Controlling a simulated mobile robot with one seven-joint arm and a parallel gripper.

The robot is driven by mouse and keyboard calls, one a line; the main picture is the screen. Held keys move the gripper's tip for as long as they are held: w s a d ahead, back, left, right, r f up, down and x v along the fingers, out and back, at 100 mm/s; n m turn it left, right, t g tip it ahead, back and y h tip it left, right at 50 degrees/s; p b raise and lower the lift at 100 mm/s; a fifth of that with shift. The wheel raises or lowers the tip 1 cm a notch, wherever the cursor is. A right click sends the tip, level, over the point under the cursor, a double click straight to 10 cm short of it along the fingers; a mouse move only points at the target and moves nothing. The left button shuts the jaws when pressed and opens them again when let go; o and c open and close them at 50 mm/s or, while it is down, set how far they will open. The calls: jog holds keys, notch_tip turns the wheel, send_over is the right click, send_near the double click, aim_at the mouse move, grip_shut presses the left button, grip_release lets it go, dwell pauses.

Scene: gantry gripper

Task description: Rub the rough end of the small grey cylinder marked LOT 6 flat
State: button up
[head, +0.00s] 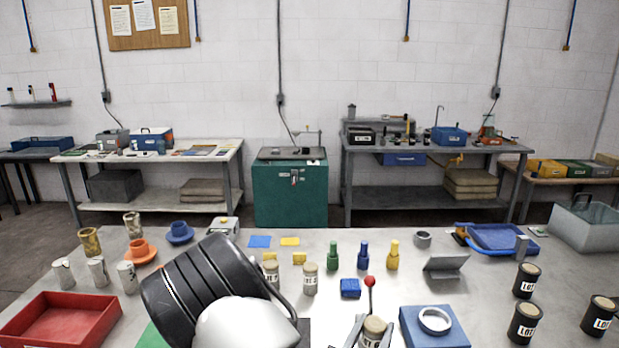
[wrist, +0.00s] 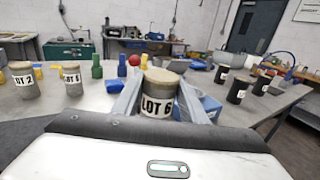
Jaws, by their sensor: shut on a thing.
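My gripper (head: 370,333) is shut on the small grey cylinder (head: 374,327), low in the middle of the head view. In the wrist view the cylinder (wrist: 162,96) stands upright between the two fingers, with its white LOT 6 label facing the camera. Its tan, rough-looking top end is up and uncovered; its lower end is hidden behind my gripper's body. Two similar grey cylinders, LOT 2 (wrist: 23,79) and LOT 1 (wrist: 72,80), stand on the table to the left, apart from my gripper.
A blue block with a white ring (head: 434,320) is close right of my gripper. A red-knobbed lever (head: 370,283) and a small blue block (head: 350,288) are just behind. Black labelled cylinders (head: 525,322) stand right, a red tray (head: 62,320) left. My arm hides part of the table.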

jog(key=m+b, duration=0.1)
jog(key=m, duration=0.1)
jog(key=m+b, duration=0.1)
jog(key=b, duration=0.1)
jog(key=shift+w+f+m, duration=0.1)
jog(key=shift+f+m, duration=0.3)
jog(key=m+b, duration=0.5)
jog(key=shift+m, duration=0.4)
jog(key=m+b, duration=0.6)
jog(key=b, duration=0.2)
jog(key=shift+m, duration=0.4)
jog(key=shift+r+m+b, duration=0.1)
jog(key=shift+m+b, duration=0.3)
jog(key=shift+b, duration=0.2)
jog(key=shift+r+m, duration=0.35)
jog(key=shift+m, duration=0.05)
